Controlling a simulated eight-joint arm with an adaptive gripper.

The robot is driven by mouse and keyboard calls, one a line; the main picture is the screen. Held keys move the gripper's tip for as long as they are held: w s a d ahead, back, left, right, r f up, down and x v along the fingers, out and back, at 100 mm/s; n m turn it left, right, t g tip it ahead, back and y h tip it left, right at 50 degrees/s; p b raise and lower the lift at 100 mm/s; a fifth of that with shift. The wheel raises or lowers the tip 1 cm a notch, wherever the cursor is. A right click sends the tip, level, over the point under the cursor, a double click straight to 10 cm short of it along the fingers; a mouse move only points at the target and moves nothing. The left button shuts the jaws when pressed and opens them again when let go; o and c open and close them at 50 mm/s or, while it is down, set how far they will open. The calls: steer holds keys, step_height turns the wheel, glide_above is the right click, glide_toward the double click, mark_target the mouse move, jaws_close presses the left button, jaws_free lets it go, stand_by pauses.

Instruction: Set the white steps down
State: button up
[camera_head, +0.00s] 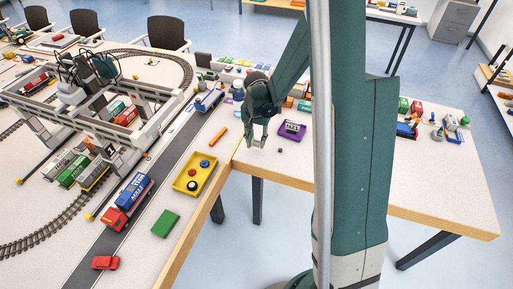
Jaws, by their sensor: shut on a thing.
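My gripper (257,142) hangs from the dark green arm, pointing down near the inner corner where the two tables meet. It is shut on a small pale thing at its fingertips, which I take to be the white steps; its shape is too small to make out. A purple tray (282,135) with a dark and white item in it lies on the right table, just right of my gripper. A yellow tray (181,184) with a few small round pieces, red, blue and dark, lies on the left table.
An orange stick (219,137) and a green block (166,223) lie near the left table's edge. A blue and red truck (129,200) and a red car (105,262) stand on the grey road. A white gantry crane (112,122) spans tracks and containers. Open floor lies below the corner.

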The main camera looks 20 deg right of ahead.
mark_target(256, 144)
steer(key=shift+f+b, duration=0.35)
steer(key=shift+f, duration=1.5)
steer(key=shift+f, duration=0.15)
steer(key=o, duration=0.8)
steer(key=shift+r, duration=0.2)
steer(key=shift+r+p, duration=0.95)
steer(key=shift+r, duration=5.05)
steer(key=shift+r, duration=0.1)
